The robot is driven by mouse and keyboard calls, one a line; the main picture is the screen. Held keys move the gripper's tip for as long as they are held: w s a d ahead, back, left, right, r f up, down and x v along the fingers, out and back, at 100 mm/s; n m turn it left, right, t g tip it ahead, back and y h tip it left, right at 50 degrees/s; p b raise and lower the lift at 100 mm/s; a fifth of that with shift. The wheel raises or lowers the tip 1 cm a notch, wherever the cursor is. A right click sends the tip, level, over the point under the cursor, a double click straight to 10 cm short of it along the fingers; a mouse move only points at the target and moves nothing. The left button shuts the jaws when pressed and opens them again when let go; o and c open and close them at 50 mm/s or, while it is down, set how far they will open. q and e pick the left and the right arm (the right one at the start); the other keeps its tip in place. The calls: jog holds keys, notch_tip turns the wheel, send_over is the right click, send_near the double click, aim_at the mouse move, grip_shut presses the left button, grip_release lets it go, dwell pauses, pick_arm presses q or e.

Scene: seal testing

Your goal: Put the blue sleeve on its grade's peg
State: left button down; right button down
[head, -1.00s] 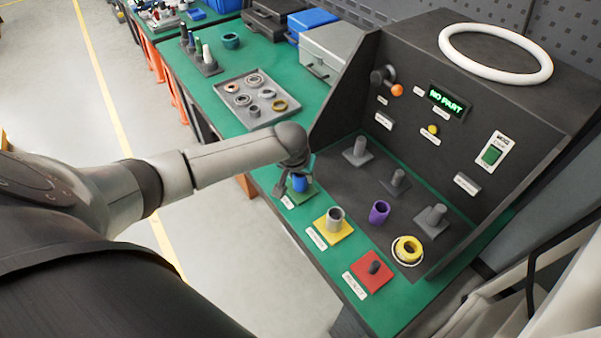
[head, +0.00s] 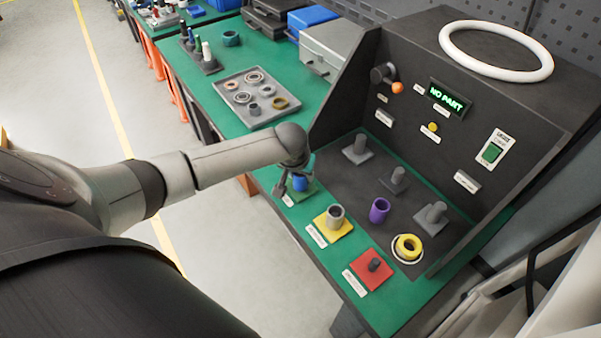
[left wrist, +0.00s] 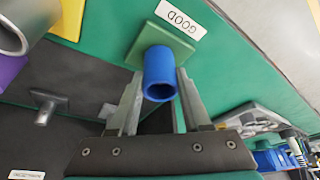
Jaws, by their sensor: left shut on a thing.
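The blue sleeve (head: 299,184) is upright at the green plate (head: 310,191) at the near left corner of the bench fixture. In the left wrist view the blue sleeve (left wrist: 160,78) stands over the middle of the green plate (left wrist: 172,40), beside a label reading GOOD (left wrist: 177,17). My left gripper (head: 295,178) is shut on the sleeve, one finger on each side. No peg shows at the green plate, and I cannot tell whether the sleeve's far end touches the plate. My right gripper is not in view.
A yellow plate (head: 346,225) bears a grey sleeve (head: 336,214); a red plate (head: 363,274) has a bare dark peg. A purple sleeve (head: 379,210) and yellow ring (head: 408,246) stand further right. The dark panel's display (head: 449,97) reads NO PART. A parts tray (head: 272,112) lies behind.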

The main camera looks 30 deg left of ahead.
pick_arm(q)
jog(key=shift+f+p, duration=0.1)
jog(key=shift+p, duration=0.2)
dwell(0.6)
jog(key=shift+c, duration=1.4)
grip_release()
notch_tip(320, 180, up, 9)
jog(key=p, duration=1)
